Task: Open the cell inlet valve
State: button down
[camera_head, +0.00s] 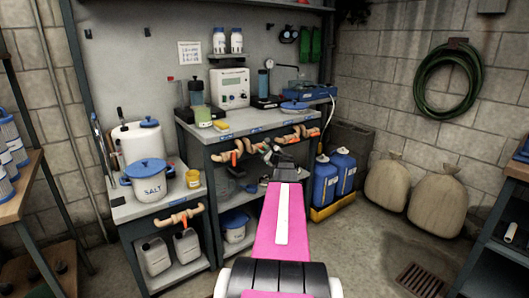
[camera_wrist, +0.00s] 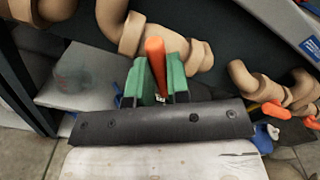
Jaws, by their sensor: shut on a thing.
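In the wrist view, an orange valve handle (camera_wrist: 155,60) stands between the two green fingers of my gripper (camera_wrist: 158,78). The fingers are shut on it. The handle sits on a tan pipe (camera_wrist: 185,45) along the bench front, and it points roughly up in this view, slightly tilted. In the head view, my gripper (camera_head: 270,153) is at the front edge of the middle bench, beside the tan pipework (camera_head: 252,146). The arm hides part of this area. I cannot read a label that names the held valve.
Other orange handles show to the right in the wrist view (camera_wrist: 275,110) and on the lower left pipe (camera_head: 180,217). The bench (camera_head: 240,122) holds lab gear. A salt bucket (camera_head: 149,178) stands left; blue canisters (camera_head: 326,183) and sacks (camera_head: 386,183) stand right. Open floor lies front right.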

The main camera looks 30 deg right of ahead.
jog(key=n, duration=1)
jog(key=shift+a+f+n, duration=0.2)
jog(key=shift+f+n, duration=0.1)
jog(key=shift+f, duration=0.05)
jog(key=shift+n, duration=0.3)
jog(key=c, duration=1.1)
grip_release()
jog(key=shift+s, duration=0.1)
jog(key=s, duration=0.7)
jog(key=s+d, duration=0.1)
jog(key=s, duration=0.2)
jog(key=shift+s, duration=0.35)
jog(key=shift+a, duration=0.15)
